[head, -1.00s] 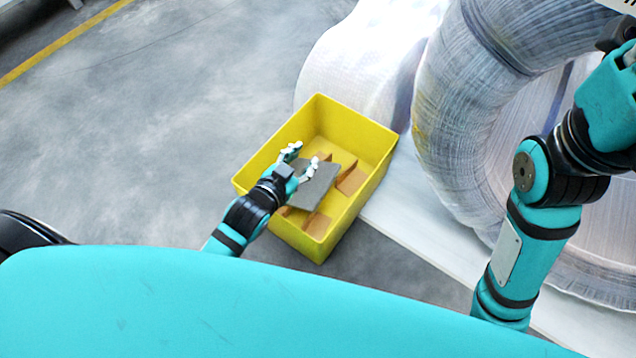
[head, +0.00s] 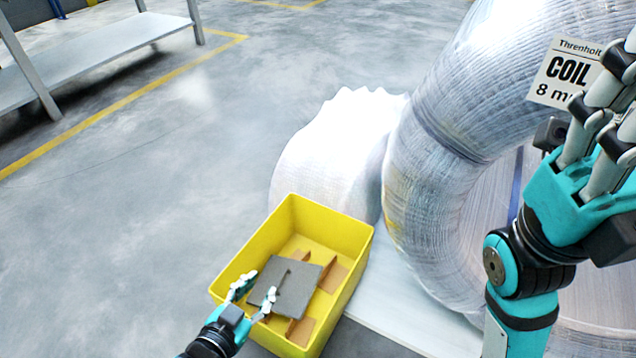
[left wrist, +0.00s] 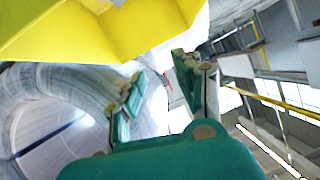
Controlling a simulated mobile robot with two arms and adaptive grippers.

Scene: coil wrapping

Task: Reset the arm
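My left gripper (head: 252,296) is at the near left side of the yellow bin (head: 338,312). Its fingers are spread and nothing is between them. In the left wrist view the same fingers (left wrist: 160,85) stand apart and empty, with the bin's yellow wall (left wrist: 110,35) above them. A flat grey piece (head: 301,288) lies in the bin just beyond the fingertips. My right gripper (head: 600,125) is raised at the right edge, fingers pointing up in front of the wrapped coil. It is partly cut off, so its opening is unclear.
The big wrapped coil (head: 415,165) fills the right side and bears a white label (head: 566,75). A white wrapped bundle (head: 325,160) lies behind the bin. Brown dividers (head: 331,276) show inside the bin. A grey shelf (head: 105,45) stands far left; the floor between is clear.

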